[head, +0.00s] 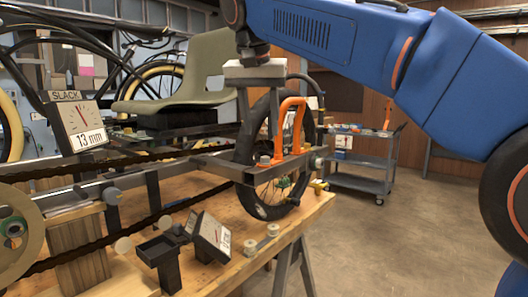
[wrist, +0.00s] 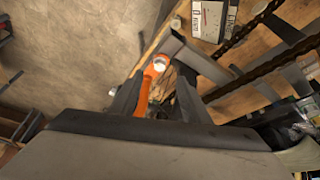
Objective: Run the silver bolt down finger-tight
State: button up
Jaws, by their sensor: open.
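A silver bolt head (head: 265,160) sits on the frame by the left foot of an orange bracket (head: 293,122). A pale round end, probably the same bolt, shows at the orange part in the wrist view (wrist: 159,65). How deep it is seated cannot be told. My gripper (head: 259,128) points down above it, beside the wheel, its two fingers apart with nothing seen held. In the wrist view the fingers of my gripper (wrist: 154,92) stand either side of the orange part. Whether they touch anything is unclear.
A black-tyred wheel (head: 255,195) stands close behind my fingers. The bench (head: 290,222) carries chains, a SLACK dial reading 13 mm (head: 82,124), a smaller dial (head: 211,236), a small black tray (head: 160,249) and loose pale hardware (head: 250,247). A grey cart (head: 362,180) stands behind; the floor at right is clear.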

aim_at(264, 157)
jog(key=x, duration=0.8)
jog(key=shift+w+f, duration=0.15)
jog(key=shift+f, duration=0.15)
grip_shut()
jog(key=shift+a+m+h, duration=0.1)
jog(key=shift+m+h, duration=0.2)
jog(key=shift+m, duration=0.5)
jog(key=shift+f, duration=0.1)
jog(key=shift+m+g+h, duration=0.3)
jog(key=shift+m, duration=0.6)
jog(key=shift+a, duration=0.1)
